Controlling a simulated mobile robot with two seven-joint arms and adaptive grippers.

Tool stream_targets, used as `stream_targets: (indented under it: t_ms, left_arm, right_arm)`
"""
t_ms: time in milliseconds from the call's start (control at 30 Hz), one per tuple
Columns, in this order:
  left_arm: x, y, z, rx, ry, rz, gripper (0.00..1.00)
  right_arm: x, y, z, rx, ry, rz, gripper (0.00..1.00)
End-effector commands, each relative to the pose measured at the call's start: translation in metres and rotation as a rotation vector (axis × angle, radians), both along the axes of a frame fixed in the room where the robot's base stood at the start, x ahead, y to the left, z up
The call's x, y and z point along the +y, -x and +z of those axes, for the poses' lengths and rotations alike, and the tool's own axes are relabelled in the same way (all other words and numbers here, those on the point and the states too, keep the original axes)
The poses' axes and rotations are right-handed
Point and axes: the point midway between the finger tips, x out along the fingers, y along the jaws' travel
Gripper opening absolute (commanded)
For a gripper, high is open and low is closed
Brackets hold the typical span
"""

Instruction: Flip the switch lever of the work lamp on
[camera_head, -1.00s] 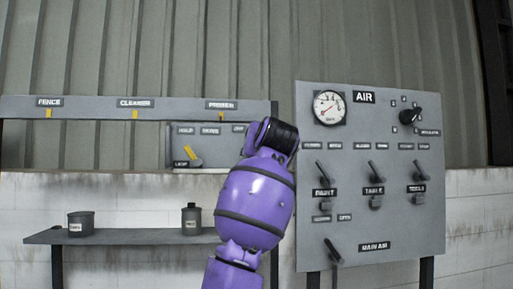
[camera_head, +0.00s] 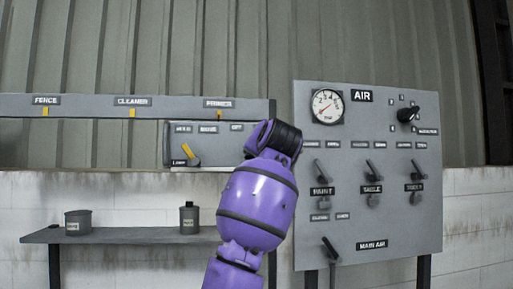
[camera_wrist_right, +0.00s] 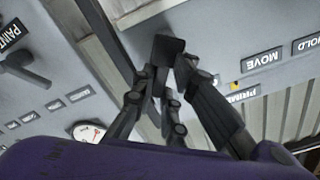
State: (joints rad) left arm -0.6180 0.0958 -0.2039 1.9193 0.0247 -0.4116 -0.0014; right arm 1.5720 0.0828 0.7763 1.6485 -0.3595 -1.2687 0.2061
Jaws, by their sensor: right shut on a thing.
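A yellow lever (camera_head: 188,151) leans up and to the left above a small LAMP label (camera_head: 179,162) on a grey box (camera_head: 215,145) in the head view. My right arm covers the right end of this box, and my right gripper is hidden behind the arm there. In the right wrist view my right gripper (camera_wrist_right: 165,62) is shut on a dark grey piece (camera_wrist_right: 168,47) at its fingertips; I cannot tell what this piece belongs to. The yellow lever is not visible in the wrist view. My left gripper is in neither view.
A grey AIR board (camera_head: 370,225) with a gauge (camera_head: 327,106), a knob (camera_head: 408,114) and several levers stands close on the right. A rail (camera_head: 80,112) with yellow markers runs above. A shelf (camera_head: 130,237) holds two cans (camera_head: 78,222), (camera_head: 189,218).

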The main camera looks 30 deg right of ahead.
Motion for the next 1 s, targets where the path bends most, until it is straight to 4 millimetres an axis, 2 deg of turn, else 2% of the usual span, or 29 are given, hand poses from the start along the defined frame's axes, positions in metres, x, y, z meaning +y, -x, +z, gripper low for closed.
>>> stream_targets:
  t_ms: [167, 200, 333, 733, 867, 1000]
  left_arm:
    - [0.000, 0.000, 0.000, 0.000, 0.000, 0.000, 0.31]
    - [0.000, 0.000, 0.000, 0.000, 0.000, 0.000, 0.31]
    - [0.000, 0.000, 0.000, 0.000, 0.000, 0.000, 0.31]
    - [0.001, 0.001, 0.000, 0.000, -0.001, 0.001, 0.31]
    - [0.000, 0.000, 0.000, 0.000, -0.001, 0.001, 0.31]
    - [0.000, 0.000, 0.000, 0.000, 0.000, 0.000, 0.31]
  right_arm:
    - [0.000, 0.000, 0.000, 0.000, -0.003, -0.001, 0.00]
    - [0.000, 0.000, 0.000, 0.001, -0.003, 0.000, 0.13]
    - [0.000, 0.000, 0.000, 0.000, -0.002, -0.001, 0.30]
    - [0.002, 0.006, 0.000, -0.001, 0.000, -0.001, 0.31]
    - [0.007, 0.024, 0.000, -0.002, 0.000, -0.001, 0.31]
    - [0.015, 0.054, 0.001, -0.004, 0.000, -0.002, 0.31]
